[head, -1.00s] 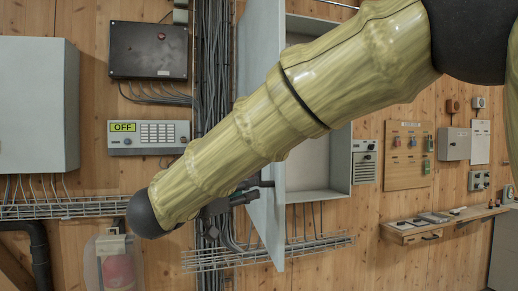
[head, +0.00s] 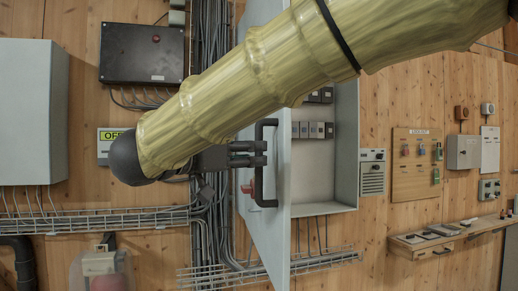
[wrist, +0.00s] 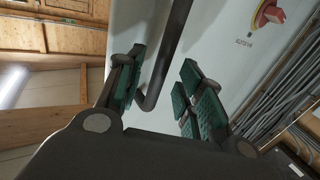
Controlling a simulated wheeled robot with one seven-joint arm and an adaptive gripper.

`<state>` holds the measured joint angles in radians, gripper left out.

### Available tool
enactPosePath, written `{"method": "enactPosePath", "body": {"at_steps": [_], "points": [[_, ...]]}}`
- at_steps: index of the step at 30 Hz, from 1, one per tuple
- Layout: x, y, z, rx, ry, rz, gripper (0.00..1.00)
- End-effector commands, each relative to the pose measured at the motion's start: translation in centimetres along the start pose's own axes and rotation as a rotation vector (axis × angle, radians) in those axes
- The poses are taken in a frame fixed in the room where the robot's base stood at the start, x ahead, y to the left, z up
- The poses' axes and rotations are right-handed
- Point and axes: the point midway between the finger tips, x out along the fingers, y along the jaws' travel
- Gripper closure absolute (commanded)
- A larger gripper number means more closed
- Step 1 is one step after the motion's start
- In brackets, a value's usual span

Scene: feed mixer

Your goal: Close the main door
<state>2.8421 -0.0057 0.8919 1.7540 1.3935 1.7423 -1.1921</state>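The main door (head: 268,235) is a light grey cabinet door that stands open, sticking out from the cabinet (head: 346,130). A black bar handle (head: 272,203) is on its outer face. In the head view my gripper (head: 262,153) is at the middle of the handle, with its fingers pointing right. In the wrist view my gripper (wrist: 165,95) is open, with its green-padded fingers apart. The handle (wrist: 168,62) runs down between them, closer to the left finger. Gaps show, so I see no grip on it. A red rotary switch (wrist: 268,14) is on the door face.
Inside the cabinet are several small grey modules (head: 313,130). Cable bundles (head: 209,70) and a wire tray (head: 310,262) run beside and below the door. A wooden shelf (head: 450,235) is at right. My arm hides the cabinet's upper part.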

Motion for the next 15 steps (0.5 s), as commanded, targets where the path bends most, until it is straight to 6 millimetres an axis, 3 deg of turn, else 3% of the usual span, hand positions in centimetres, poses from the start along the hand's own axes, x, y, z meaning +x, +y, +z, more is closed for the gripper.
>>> {"method": "enactPosePath", "body": {"at_steps": [6,15], "points": [[2.5,-0.1,-0.1,0.000,-0.001,-0.002,0.63],[3.5,-0.1,0.0,0.000,0.001,-0.004,0.63]]}}
